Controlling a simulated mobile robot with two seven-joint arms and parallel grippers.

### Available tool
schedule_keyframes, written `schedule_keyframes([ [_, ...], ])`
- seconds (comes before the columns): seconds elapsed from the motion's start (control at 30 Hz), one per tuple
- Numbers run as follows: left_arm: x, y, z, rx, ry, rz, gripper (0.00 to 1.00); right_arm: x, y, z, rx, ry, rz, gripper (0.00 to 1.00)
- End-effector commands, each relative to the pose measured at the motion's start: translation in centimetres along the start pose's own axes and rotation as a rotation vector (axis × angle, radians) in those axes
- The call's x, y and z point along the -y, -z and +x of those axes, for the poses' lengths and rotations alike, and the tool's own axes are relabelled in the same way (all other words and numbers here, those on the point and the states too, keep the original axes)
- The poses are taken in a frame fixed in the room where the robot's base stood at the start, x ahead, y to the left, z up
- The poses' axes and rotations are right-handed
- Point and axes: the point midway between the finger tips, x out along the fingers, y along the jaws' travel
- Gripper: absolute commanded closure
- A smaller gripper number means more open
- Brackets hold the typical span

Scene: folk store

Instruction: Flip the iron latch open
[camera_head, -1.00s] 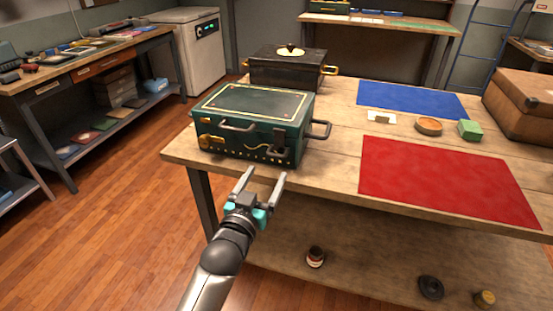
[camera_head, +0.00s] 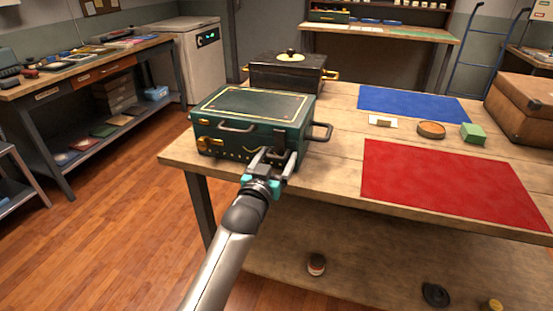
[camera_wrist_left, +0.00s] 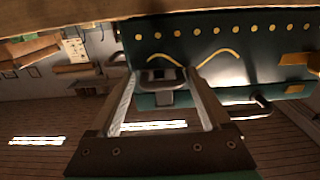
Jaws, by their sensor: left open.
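The dark green metal box (camera_head: 222,134) with gold trim stands at the table's left front corner, its lid down. Its iron latch (camera_head: 280,139) is a dark piece on the front face, partly hidden by my gripper. The latch also shows in the left wrist view (camera_wrist_left: 160,77), between the fingertips. My left gripper (camera_head: 277,156) is open, its two fingers at the box front, one on either side of the latch. I cannot tell whether the fingers touch it. My right gripper is not in view.
A black box (camera_head: 287,76) with a round lid knob stands behind the green one. The wooden table (camera_head: 342,125) bears a red mat (camera_head: 450,182), a blue mat (camera_head: 412,102), a round dish (camera_head: 431,129) and a green block (camera_head: 473,134). A brown case (camera_head: 525,106) stands at the right.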

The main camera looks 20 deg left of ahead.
Motion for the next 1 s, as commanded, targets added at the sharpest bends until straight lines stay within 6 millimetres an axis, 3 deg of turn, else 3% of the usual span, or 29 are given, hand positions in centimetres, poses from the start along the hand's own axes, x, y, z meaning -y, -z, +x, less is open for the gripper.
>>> schedule_keyframes([
  [0.2, -0.01, 0.03, 0.01, 0.0, 0.0, 0.0, 0.21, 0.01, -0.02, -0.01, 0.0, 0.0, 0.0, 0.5],
  [0.77, -0.2, 0.02, -0.02, -0.001, -0.003, -0.001, 0.84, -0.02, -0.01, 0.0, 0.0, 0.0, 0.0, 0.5],
  [1.0, -0.29, 0.1, -0.05, 0.005, -0.005, -0.002, 0.86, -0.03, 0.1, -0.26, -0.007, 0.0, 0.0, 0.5],
])
